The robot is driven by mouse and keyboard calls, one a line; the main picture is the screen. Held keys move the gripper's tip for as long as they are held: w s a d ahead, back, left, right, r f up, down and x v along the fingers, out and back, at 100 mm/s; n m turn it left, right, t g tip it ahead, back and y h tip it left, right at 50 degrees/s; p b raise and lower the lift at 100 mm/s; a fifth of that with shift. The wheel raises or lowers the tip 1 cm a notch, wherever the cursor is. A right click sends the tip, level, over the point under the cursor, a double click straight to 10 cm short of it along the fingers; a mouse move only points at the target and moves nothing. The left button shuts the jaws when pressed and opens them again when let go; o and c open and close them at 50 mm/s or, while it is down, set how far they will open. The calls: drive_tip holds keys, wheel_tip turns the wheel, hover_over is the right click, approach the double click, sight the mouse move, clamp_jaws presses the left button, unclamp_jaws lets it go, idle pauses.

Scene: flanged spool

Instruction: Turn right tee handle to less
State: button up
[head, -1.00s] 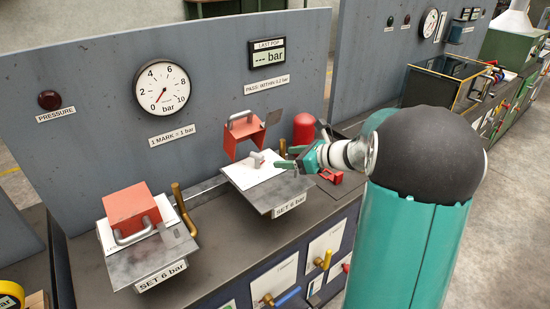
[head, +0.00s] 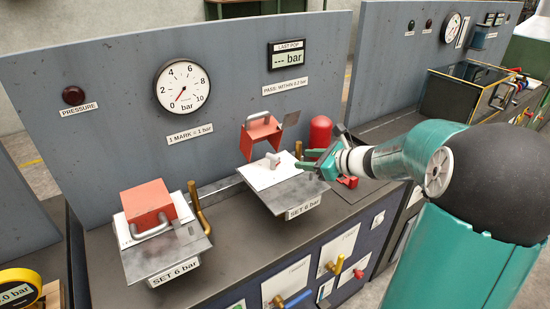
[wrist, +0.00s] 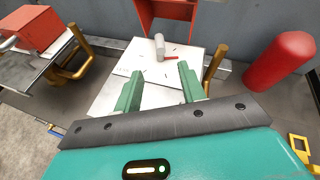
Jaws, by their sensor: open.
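The right tee handle (head: 272,159) is a small grey tee standing on the white plate of the right station, marked SET 6 bar. In the wrist view the tee handle (wrist: 159,45) has a red pointer at its base, and the white plate (wrist: 110,98) bears small marks too small to read. My gripper (head: 303,159) is right of the tee handle in the head view. In the wrist view my gripper (wrist: 157,80) has two green fingers spread apart and empty, with the tee handle beyond their tips, between their lines. The fingers do not touch it.
A raised red cover (head: 262,132) stands behind the tee handle. A red cylinder (head: 320,132) and brass pipe (wrist: 213,67) are on the right. The left station's red cover (head: 147,203) is down. A gauge (head: 182,87) reads near zero; the display (head: 289,55) shows dashes.

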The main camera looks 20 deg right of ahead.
sight(273, 157)
drive_tip(key=shift+w+a, duration=0.2)
drive_tip(key=x, duration=1.3)
drive_tip(key=shift+w, duration=0.15)
clamp_jaws()
